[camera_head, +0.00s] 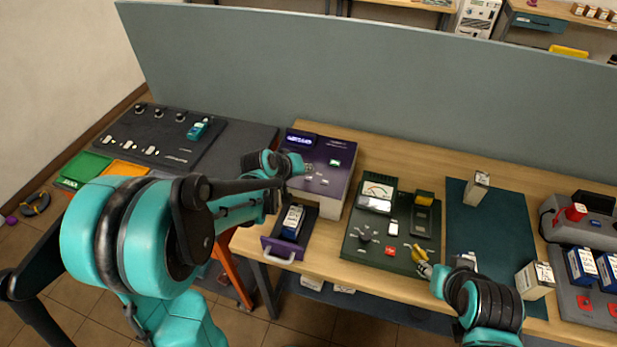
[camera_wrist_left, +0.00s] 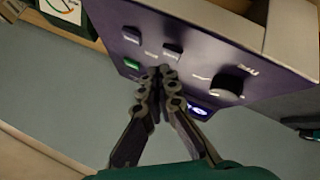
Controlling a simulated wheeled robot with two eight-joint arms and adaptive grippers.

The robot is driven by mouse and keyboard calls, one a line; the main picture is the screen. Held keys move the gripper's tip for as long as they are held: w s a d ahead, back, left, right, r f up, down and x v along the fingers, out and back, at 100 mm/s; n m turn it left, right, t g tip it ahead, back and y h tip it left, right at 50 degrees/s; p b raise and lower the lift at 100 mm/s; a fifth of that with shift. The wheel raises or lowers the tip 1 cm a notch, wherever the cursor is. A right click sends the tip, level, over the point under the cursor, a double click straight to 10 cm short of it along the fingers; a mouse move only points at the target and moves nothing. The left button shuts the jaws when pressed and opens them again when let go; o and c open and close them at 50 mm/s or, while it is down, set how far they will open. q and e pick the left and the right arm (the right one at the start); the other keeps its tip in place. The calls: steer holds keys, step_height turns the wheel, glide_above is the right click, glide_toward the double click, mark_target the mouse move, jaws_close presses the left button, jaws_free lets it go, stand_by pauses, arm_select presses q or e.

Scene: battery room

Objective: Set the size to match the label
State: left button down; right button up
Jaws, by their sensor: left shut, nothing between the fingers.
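The purple device (camera_head: 335,150) stands on the wooden bench with a lit display (camera_head: 300,140) whose text I cannot read. Its panel also shows in the left wrist view, with a black knob (camera_wrist_left: 228,84), two grey buttons (camera_wrist_left: 172,51) and a green button (camera_wrist_left: 131,64). My left gripper (camera_head: 299,164) is shut and empty at the panel. In the left wrist view its fingertips (camera_wrist_left: 163,74) lie just by the grey button; contact is unclear. My right gripper (camera_head: 425,269) is small and partly hidden.
A dark green tester (camera_head: 375,247) with a meter stands right of the device. A green mat (camera_head: 500,225) bears white boxes (camera_head: 477,188). A grey charger with blue batteries (camera_head: 580,267) is at the far right. A grey partition (camera_head: 400,85) stands behind the bench.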

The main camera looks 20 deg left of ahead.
mark_target(307, 179)
arm_select(q)
steer(key=shift+f+b, duration=0.4)
steer(key=shift+f+b, duration=0.35)
stand_by(0.5)
steer(key=shift+r, duration=0.15)
steer(key=shift+r+p, duration=0.6)
steer(key=shift+r, duration=0.05)
steer(key=shift+r+p, duration=1.95)
steer(key=shift+r, duration=0.55)
